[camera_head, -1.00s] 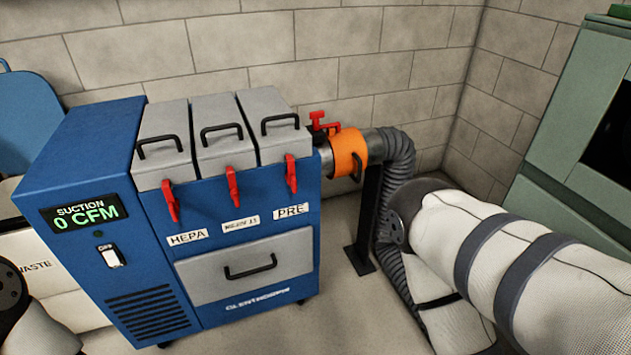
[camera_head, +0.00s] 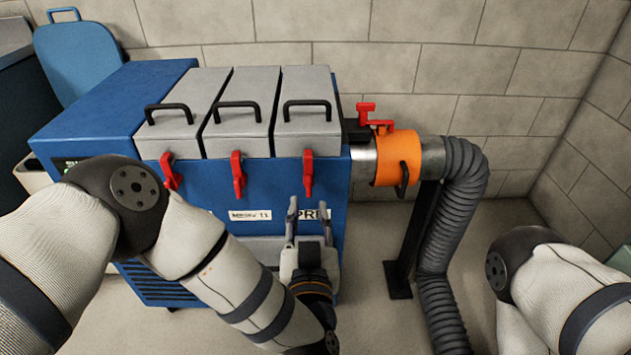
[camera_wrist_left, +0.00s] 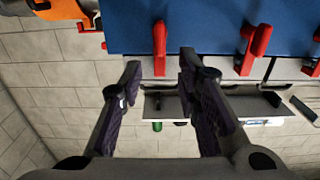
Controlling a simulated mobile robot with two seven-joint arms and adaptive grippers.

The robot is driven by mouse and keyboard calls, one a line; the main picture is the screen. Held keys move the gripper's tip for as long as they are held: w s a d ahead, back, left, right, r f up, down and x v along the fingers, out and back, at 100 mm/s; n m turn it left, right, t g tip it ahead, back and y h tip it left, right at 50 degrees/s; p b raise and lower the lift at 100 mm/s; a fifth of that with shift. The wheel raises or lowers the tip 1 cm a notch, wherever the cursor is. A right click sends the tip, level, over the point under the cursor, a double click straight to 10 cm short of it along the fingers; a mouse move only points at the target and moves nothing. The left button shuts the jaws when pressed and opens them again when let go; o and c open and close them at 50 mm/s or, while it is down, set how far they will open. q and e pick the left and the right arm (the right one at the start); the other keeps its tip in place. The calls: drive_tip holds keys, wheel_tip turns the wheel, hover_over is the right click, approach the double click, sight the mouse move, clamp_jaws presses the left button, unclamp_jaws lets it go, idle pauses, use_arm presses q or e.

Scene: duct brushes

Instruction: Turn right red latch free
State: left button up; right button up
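The right red latch (camera_head: 308,172) hangs upright on the blue cabinet front (camera_head: 205,187), below the right grey lid (camera_head: 303,100). It also shows in the left wrist view (camera_wrist_left: 160,46). My left gripper (camera_head: 308,212) is open and empty in front of the cabinet, just below that latch. In the left wrist view, the latch lies in line with the gap between the fingers (camera_wrist_left: 160,66); no contact shows. The middle red latch (camera_head: 238,174) and left red latch (camera_head: 168,172) hang to the left. My right arm enters at the lower right; its gripper is out of view.
An orange collar (camera_head: 396,158) with a black handle and a red valve lever (camera_head: 370,112) sits right of the cabinet. A ribbed grey hose (camera_head: 462,190) drops to the floor beside a black stand (camera_head: 415,225). A blue panel (camera_head: 75,55) stands at the back left.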

sight(309, 186)
use_arm(q)
drive_tip(key=w+b, duration=0.1)
drive_tip(key=w, duration=0.8)
clamp_jaws()
